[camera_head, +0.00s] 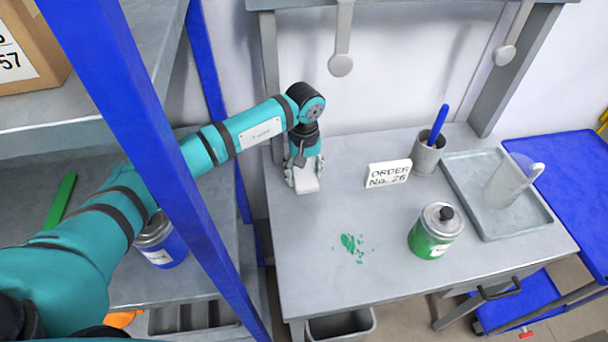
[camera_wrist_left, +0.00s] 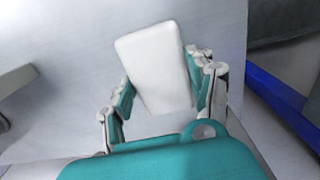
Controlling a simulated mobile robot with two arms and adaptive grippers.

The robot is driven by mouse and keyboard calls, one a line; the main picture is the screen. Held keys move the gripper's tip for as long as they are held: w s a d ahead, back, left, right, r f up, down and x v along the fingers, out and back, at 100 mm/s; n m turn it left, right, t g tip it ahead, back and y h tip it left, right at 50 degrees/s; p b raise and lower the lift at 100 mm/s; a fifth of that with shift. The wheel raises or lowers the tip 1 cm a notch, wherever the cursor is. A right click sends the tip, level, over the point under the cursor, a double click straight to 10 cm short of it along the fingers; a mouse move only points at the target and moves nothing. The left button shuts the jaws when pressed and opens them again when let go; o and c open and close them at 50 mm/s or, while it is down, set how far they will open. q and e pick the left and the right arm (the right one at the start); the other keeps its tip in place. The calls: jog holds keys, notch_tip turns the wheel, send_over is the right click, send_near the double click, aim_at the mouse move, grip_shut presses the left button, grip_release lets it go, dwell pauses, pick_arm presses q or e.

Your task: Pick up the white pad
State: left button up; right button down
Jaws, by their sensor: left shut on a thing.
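The white pad (camera_head: 305,184) is a small pale block at the left back part of the grey table (camera_head: 315,262). My left gripper (camera_head: 304,176) reaches down over it, with its fingers on the pad's sides. In the left wrist view the white pad (camera_wrist_left: 156,62) sits between the two fingers of the left gripper (camera_wrist_left: 163,98), which is shut on it. Whether the pad touches the tabletop is hard to tell. My right gripper is not in view.
Green spill marks (camera_head: 350,244) lie on the table. A green can (camera_head: 430,240), an order sign (camera_head: 388,174), a grey cup (camera_head: 427,157) with a blue item, and a tray (camera_head: 483,224) holding a clear vessel (camera_head: 508,182) stand right. A blue post (camera_head: 150,150) crosses before my left arm.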

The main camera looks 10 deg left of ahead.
aim_at(304, 174)
pick_arm(q)
jog(key=shift+s+r, duration=0.15)
jog(key=shift+r, duration=0.25)
notch_tip(304, 174, up, 7)
jog(key=shift+f+p, duration=0.1)
jog(key=shift+p, duration=1.1)
jog(key=s+d, duration=0.1)
jog(key=s, duration=0.1)
jog(key=s+d+p, duration=0.1)
jog(key=s, duration=0.2)
jog(key=s+d, duration=0.1)
jog(key=s, duration=0.1)
jog(key=shift+s+f, duration=0.15)
jog(key=shift+f, duration=0.1)
jog(key=s+d, duration=0.1)
jog(key=s, duration=0.2)
jog(key=s+d, duration=0.1)
jog(key=s, duration=0.2)
jog(key=s+d, duration=0.2)
jog(key=s, duration=0.1)
jog(key=shift+s+d+f, duration=0.1)
jog(key=shift+s, duration=0.2)
jog(key=shift+s+d, duration=0.3)
jog(key=shift+s, duration=0.35)
